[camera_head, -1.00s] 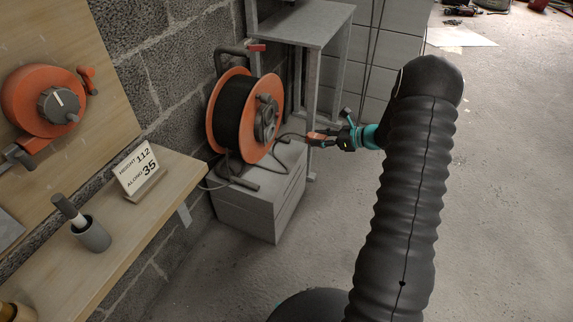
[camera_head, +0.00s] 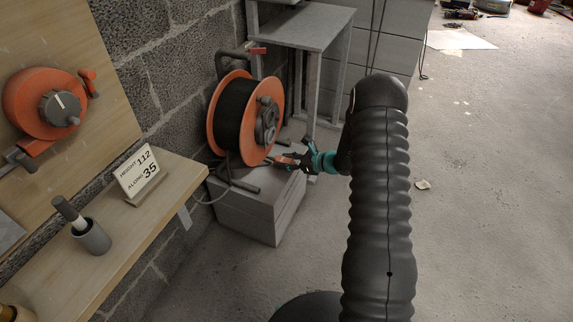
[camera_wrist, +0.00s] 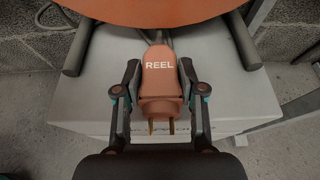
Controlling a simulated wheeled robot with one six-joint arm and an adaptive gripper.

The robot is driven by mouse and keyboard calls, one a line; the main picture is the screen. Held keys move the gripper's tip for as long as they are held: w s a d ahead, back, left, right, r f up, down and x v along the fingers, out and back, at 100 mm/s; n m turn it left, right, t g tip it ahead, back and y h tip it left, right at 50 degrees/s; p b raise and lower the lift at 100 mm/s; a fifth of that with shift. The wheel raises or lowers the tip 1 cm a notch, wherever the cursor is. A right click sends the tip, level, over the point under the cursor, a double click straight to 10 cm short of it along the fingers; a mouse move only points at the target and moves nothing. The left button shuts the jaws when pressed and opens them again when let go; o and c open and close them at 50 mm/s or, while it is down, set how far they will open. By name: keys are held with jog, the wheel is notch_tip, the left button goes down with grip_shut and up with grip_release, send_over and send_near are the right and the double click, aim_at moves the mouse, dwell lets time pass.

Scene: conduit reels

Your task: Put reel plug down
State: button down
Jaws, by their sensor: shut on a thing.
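The reel plug (camera_wrist: 160,75) is orange and marked REEL, with brass pins pointing toward my wrist. My gripper (camera_wrist: 158,82) is shut on it, one finger on each side. In the head view my gripper (camera_head: 288,161) holds the plug at the right side of the block, close to its top. I cannot tell whether the plug touches the block top. The orange cable reel (camera_head: 239,120) with dark cable stands upright on the grey block (camera_head: 257,211). The plug's cord runs back under the reel in the wrist view.
A grey metal shelf frame (camera_head: 302,30) stands behind the block. A wooden shelf (camera_head: 139,230) at left carries a number sign (camera_head: 139,173) and a grey cup (camera_head: 91,237). An orange wall-mounted reel (camera_head: 42,100) hangs on the board. The floor at right is mostly clear.

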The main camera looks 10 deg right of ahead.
jog(key=shift+f, duration=0.65)
jog(key=shift+f, duration=0.15)
jog(key=shift+f+b, duration=0.3)
jog(key=shift+b, duration=0.15)
jog(key=shift+f, duration=0.2)
jog(key=c, duration=0.7)
grip_release()
jog(key=shift+r, duration=0.1)
